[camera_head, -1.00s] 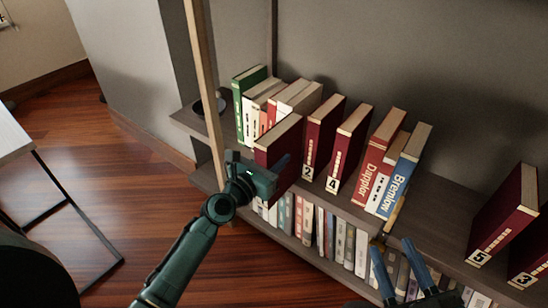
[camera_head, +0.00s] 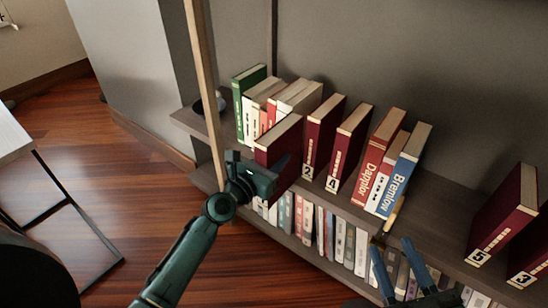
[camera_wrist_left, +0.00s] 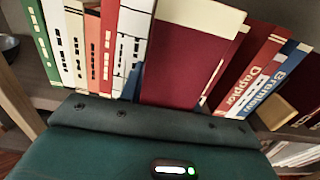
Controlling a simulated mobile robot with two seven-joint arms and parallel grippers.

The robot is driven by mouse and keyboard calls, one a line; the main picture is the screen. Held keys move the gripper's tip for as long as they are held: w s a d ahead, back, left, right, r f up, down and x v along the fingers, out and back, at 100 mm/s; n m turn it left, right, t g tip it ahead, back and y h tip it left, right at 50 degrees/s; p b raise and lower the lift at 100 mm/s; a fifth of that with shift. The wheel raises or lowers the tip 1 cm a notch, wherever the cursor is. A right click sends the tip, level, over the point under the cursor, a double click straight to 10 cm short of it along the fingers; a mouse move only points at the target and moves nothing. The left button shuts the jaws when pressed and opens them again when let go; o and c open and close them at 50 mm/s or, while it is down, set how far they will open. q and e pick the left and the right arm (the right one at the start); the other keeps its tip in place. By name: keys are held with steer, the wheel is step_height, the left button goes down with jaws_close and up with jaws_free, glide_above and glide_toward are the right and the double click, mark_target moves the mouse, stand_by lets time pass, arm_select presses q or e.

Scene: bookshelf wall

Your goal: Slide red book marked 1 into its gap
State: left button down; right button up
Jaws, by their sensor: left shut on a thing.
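A red book (camera_head: 280,138) with a cream page block stands upright on the upper shelf, just left of the red book marked 2 (camera_head: 320,132). It sticks out in front of its neighbours. My left gripper (camera_head: 272,176) is shut on its front end. In the left wrist view the red book (camera_wrist_left: 185,60) rises in front of the gripper, between a white book and the other books. Its number is hidden. My right gripper (camera_head: 392,246) is open and empty at the lower right, in front of the shelf.
A green book (camera_head: 246,90) and several pale books stand to the left. Red book 4 (camera_head: 350,140), the Dapplor book (camera_head: 378,158) and blue Bremlow book (camera_head: 402,172) stand to the right. Red books 5 (camera_head: 502,215) and 3 (camera_head: 530,255) stand far right. A wooden post (camera_head: 203,90) rises left of my gripper.

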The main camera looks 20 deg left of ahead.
arm_select(q)
steer(key=shift+w+r, duration=0.2)
steer(key=shift+w, duration=0.1)
steer(key=shift+x, duration=1.05)
steer(key=shift+w+d, duration=0.15)
steer(key=shift+b+x, duration=0.3)
steer(key=shift+x, duration=0.7)
steer(key=shift+w, duration=0.1)
steer(key=shift+x, duration=0.75)
steer(key=shift+d+r, duration=0.1)
steer(key=shift+d, duration=0.05)
steer(key=shift+f+b, duration=0.25)
steer(key=shift+b, duration=0.1)
